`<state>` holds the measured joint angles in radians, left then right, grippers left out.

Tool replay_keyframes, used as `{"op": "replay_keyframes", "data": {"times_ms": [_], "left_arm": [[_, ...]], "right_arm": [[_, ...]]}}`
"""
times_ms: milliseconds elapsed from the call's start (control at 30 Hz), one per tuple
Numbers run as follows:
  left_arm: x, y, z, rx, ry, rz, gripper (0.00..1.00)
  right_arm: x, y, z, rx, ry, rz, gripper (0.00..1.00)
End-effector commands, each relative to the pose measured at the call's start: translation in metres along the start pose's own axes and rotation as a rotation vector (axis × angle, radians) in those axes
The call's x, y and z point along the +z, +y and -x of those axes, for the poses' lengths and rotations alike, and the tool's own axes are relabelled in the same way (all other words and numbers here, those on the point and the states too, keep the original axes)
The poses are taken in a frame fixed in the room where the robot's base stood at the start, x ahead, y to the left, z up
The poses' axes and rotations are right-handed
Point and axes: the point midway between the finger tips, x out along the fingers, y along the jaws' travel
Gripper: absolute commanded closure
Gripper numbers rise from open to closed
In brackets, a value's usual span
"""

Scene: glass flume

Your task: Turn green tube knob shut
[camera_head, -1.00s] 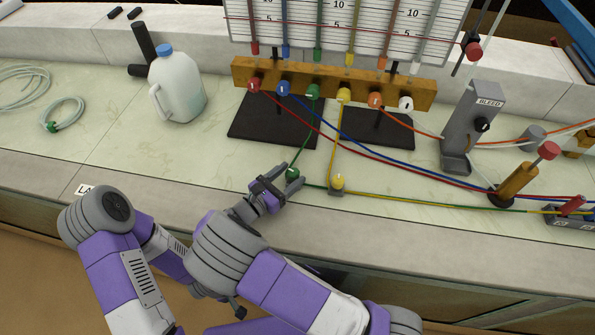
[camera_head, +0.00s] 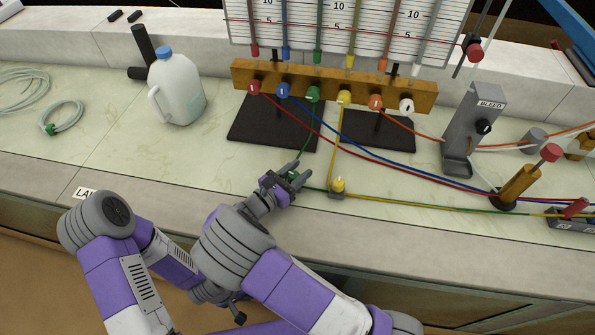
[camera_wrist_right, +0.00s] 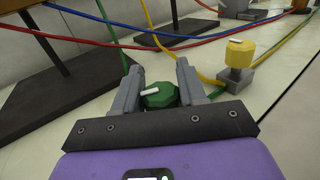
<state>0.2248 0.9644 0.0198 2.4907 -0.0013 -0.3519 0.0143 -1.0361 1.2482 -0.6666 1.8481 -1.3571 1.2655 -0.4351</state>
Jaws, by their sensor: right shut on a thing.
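The green tube knob (camera_wrist_right: 160,97) is a faceted green knob with a white pointer mark. In the right wrist view it sits between the two fingers of my right gripper (camera_wrist_right: 155,90), and the white mark lies roughly crosswise, on its left part. In the head view my right gripper (camera_head: 299,172) is at the green knob on the bench top, with the fingers around it and hiding much of it. The gripper is shut on the knob. My left gripper does not show; only parts of my left arm are in view at the lower left.
A yellow knob (camera_head: 338,185) on a small grey block stands close to the right. Red, blue, green and yellow tubes run across the bench near it. Behind is a wooden manifold (camera_head: 330,84) with coloured knobs. A white jug (camera_head: 180,92) stands at left; bench there is largely clear.

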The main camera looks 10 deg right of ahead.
Motion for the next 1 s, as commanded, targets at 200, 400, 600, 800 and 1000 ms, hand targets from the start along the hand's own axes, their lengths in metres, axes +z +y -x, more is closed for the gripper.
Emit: {"op": "replay_keyframes", "data": {"times_ms": [200, 400, 600, 800, 1000], "left_arm": [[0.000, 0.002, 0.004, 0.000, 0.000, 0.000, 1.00], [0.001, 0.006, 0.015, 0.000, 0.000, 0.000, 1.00], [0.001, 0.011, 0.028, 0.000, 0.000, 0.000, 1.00], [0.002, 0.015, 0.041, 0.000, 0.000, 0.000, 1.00], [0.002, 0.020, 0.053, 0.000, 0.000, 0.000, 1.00]], "right_arm": [[0.001, 0.000, 0.000, 0.034, 0.000, 0.003, 0.90], [0.002, 0.001, 0.001, 0.134, 0.000, 0.006, 0.90], [0.002, 0.003, 0.001, 0.299, 0.002, 0.008, 0.90], [0.001, 0.005, 0.002, 0.484, 0.003, 0.008, 0.90], [0.001, 0.006, 0.002, 0.653, 0.005, 0.008, 0.90]]}}
